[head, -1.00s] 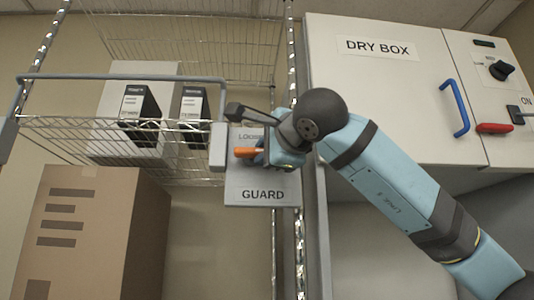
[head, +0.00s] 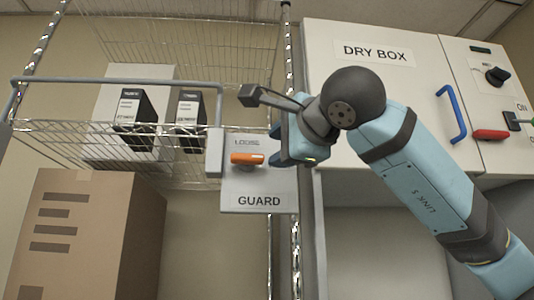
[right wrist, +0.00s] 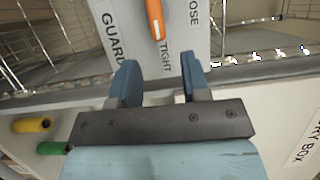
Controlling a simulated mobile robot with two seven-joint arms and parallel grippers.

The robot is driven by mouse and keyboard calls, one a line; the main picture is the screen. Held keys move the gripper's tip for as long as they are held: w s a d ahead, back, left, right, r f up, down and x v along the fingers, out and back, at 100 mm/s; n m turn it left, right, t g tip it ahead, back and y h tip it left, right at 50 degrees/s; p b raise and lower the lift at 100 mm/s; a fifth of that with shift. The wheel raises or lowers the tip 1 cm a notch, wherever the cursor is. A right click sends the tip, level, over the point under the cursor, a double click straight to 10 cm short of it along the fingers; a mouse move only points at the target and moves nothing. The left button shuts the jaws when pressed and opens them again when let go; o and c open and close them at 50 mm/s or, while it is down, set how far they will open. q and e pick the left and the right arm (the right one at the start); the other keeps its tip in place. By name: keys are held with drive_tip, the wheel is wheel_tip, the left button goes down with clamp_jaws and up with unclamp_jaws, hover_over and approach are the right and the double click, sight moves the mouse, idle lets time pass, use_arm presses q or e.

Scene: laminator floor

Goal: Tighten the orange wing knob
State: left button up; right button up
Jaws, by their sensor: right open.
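The orange wing knob (head: 248,158) is on the grey GUARD plate (head: 258,182) and lies level, below the word LOOSE. In the right wrist view the knob (right wrist: 155,18) points its near end at the word TIGHT on the plate (right wrist: 185,25). My right gripper (head: 277,145) is just right of the knob, apart from it. In the right wrist view the gripper (right wrist: 160,77) is open and empty, its fingers short of the knob. My left gripper is not in view.
A wire shelf (head: 60,127) with black-and-white boxes (head: 133,120) is at left, above a cardboard box (head: 85,240). The dry box (head: 350,90), with a blue handle (head: 450,112) and red lever (head: 489,134), is at right. A grey rail (head: 120,81) ends beside the plate.

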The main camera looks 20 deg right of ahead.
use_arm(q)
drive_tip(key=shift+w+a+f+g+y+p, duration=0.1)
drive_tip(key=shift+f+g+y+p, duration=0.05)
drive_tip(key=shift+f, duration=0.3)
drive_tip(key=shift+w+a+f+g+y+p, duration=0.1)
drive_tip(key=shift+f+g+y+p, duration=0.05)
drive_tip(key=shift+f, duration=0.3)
use_arm(e)
drive_tip(key=s, duration=0.6)
drive_tip(key=shift+s+d, duration=0.4)
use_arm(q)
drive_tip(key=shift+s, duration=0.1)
